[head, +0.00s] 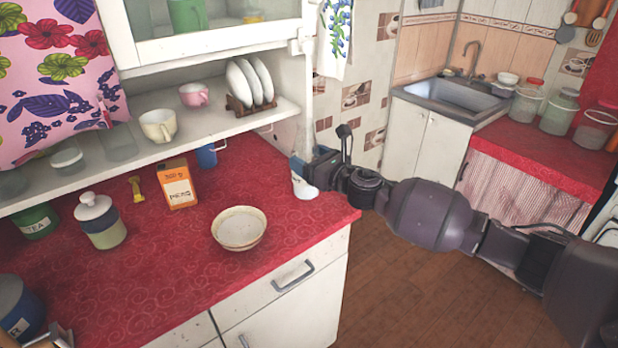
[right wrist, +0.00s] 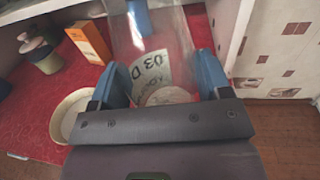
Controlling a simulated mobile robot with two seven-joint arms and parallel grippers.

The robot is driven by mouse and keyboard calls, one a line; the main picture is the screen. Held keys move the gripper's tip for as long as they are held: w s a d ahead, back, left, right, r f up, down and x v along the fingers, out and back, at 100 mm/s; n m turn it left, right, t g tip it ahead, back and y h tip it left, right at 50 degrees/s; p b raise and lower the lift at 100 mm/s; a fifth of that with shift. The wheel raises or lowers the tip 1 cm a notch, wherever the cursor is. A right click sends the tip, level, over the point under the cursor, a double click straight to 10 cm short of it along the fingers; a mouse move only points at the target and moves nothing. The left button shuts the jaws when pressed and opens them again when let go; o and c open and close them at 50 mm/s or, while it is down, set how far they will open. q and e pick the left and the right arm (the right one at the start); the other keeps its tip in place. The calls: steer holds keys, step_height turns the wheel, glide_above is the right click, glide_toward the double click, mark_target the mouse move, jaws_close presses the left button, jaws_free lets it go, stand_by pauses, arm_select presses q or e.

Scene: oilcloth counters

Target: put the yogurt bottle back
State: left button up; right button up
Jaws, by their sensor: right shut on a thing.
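The yogurt bottle (right wrist: 150,68) is a clear bottle with a pale printed label. In the right wrist view it lies between the blue fingers of my right gripper (right wrist: 165,82), which is shut on it. In the head view, my right gripper (head: 318,165) is at the right back corner of the red counter, and a white part of the bottle (head: 304,187) shows beside it. I cannot tell whether the bottle touches the counter. My left gripper is not clearly seen.
On the red counter (head: 160,280) stand a bowl (head: 239,230), an orange carton (head: 177,186), a lidded jar (head: 104,225), a blue mug (head: 207,156) and a green tea tin (head: 38,222). A white shelf (head: 210,121) above holds cups and racked plates. The counter's front right is clear.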

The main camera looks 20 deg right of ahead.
steer(key=shift+f, duration=0.3)
steer(key=shift+f+b, duration=0.55)
steer(key=shift+f, duration=1.45)
steer(key=shift+f, duration=0.15)
steer(key=o, duration=1.3)
